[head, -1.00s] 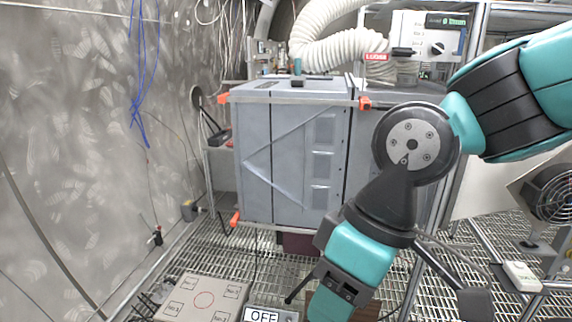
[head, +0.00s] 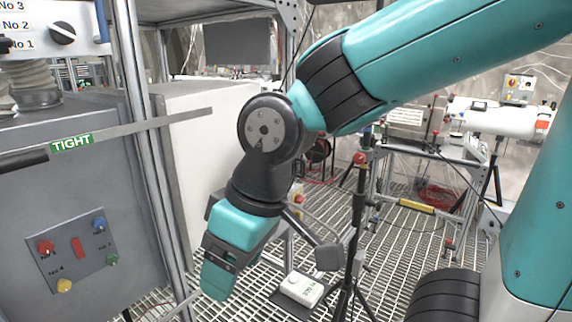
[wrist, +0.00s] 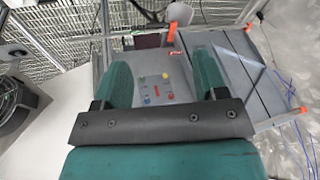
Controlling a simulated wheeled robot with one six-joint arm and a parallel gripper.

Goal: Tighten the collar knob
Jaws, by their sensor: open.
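A green label reading TIGHT (head: 72,143) shows at the left of the head view, in front of the grey cabinet and below the hose. A black bar-like handle (head: 22,160) lies just left of the label, cut by the picture edge. I cannot tell for sure that it is the collar knob. My gripper (wrist: 160,66) is open and empty in the wrist view, two teal fingers spread apart. In the head view my gripper (head: 218,280) hangs right of the cabinet, apart from the label.
A panel with coloured knobs (head: 72,255) is on the grey cabinet. A metal post (head: 150,160) stands between cabinet and arm. A black tripod (head: 352,235) and a white box with a display (head: 300,288) stand on the grating floor. A steel frame (head: 420,190) is further right.

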